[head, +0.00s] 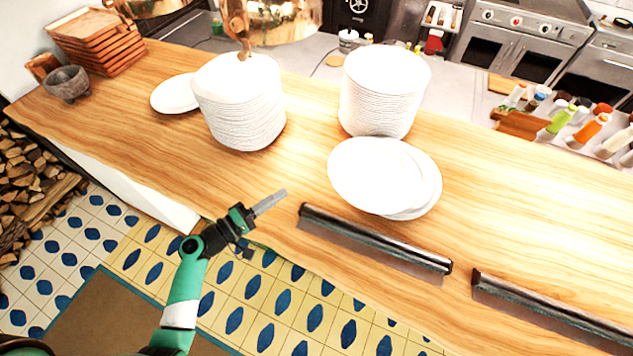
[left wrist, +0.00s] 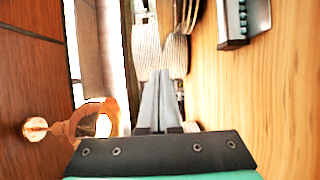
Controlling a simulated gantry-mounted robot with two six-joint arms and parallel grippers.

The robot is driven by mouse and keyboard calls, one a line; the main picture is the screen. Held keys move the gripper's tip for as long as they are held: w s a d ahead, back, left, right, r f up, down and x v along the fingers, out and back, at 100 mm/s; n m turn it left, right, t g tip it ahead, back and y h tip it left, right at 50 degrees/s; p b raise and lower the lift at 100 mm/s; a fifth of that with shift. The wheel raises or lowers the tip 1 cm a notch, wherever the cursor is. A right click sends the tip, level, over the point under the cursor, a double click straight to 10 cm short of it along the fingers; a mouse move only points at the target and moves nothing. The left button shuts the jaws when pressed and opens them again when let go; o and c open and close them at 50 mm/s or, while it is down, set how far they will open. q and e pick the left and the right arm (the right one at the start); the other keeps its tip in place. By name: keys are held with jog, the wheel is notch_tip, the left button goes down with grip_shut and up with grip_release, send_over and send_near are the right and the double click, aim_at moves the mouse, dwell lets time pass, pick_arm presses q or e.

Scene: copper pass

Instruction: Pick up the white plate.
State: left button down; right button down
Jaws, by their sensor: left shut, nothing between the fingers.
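Several white plates lie on the wooden counter. Two overlapping loose plates (head: 375,175) lie right of centre. A tall plate stack (head: 384,92) stands just behind them, another stack (head: 240,105) is to the left, and a single flat plate (head: 173,94) lies beside that one. My left gripper (head: 284,193) is over the front edge of the counter, left of the loose plates and apart from them. Its fingers are shut and empty. In the left wrist view the fingers (left wrist: 160,105) are together, with ribbed plate stacks (left wrist: 147,45) beyond them. My right gripper is not in view.
Two dark metal bars (head: 375,240) (head: 545,308) run along the counter's front edge. Copper lamps (head: 270,20) hang over the back. Wooden trays (head: 100,42) and a stone bowl (head: 67,84) stand at far left. The counter (head: 510,210) right of the plates is clear.

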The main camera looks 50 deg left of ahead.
pick_arm(q)
jog(key=w+d, duration=0.3)
jog(key=w, duration=0.8)
jog(key=shift+w+d+p, duration=0.25)
jog(key=shift+p, duration=0.1)
